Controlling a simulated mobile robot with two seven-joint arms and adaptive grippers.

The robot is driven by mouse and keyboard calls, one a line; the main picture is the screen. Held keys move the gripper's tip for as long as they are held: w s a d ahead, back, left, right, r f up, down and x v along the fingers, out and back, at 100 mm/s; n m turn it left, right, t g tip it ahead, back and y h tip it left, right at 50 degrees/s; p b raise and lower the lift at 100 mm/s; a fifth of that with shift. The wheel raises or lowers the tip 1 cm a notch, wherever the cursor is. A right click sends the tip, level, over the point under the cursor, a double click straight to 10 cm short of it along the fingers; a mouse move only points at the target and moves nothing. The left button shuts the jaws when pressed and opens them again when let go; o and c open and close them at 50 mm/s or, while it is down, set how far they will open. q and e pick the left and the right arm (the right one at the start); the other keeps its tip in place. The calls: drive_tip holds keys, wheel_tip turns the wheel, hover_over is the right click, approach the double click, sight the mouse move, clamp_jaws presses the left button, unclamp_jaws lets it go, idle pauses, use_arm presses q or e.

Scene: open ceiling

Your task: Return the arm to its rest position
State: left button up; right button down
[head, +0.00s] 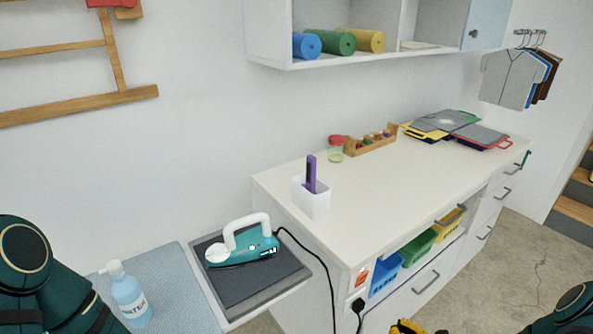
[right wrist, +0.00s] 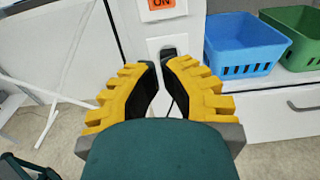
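My right gripper (head: 415,328) shows only as yellow finger parts at the bottom edge of the head view. In the right wrist view its two yellow-and-black fingers (right wrist: 158,68) stand a narrow gap apart, with nothing held between them. They point at the cabinet's end panel, where a black plug (head: 358,305) sits in the outlet below an orange ON sign (head: 362,275). The sign also shows in the right wrist view (right wrist: 160,4). My left arm is at the left edge of the head view; its gripper is out of view.
A teal iron (head: 243,247) rests on a dark pad beside a water bottle (head: 130,297). Its cord hangs along the cabinet (head: 270,180). Blue (head: 386,274) and green (head: 418,247) bins sit in the open shelf, right of the outlet. Floor is clear at right.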

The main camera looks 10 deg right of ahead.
drive_tip(key=s+a+n+g+y, duration=0.3)
drive_tip(key=a+n+g+y, duration=0.45)
drive_tip(key=a, duration=0.75)
drive_tip(key=s+a+f+n+g+h, duration=0.3)
drive_tip(key=s+a+n+g+h, duration=0.7)
drive_tip(key=n, duration=0.6)
drive_tip(key=w+n+t, duration=0.1)
drive_tip(key=n, duration=0.1)
drive_tip(key=w+a+r+n+t, duration=0.1)
drive_tip(key=w+n, duration=0.1)
drive_tip(key=w+r+n+t, duration=0.1)
drive_tip(key=n, duration=0.1)
drive_tip(key=shift+w+a+r+h, duration=0.15)
drive_tip(key=shift+w+a+h, duration=0.1)
drive_tip(key=shift+w+a, duration=0.05)
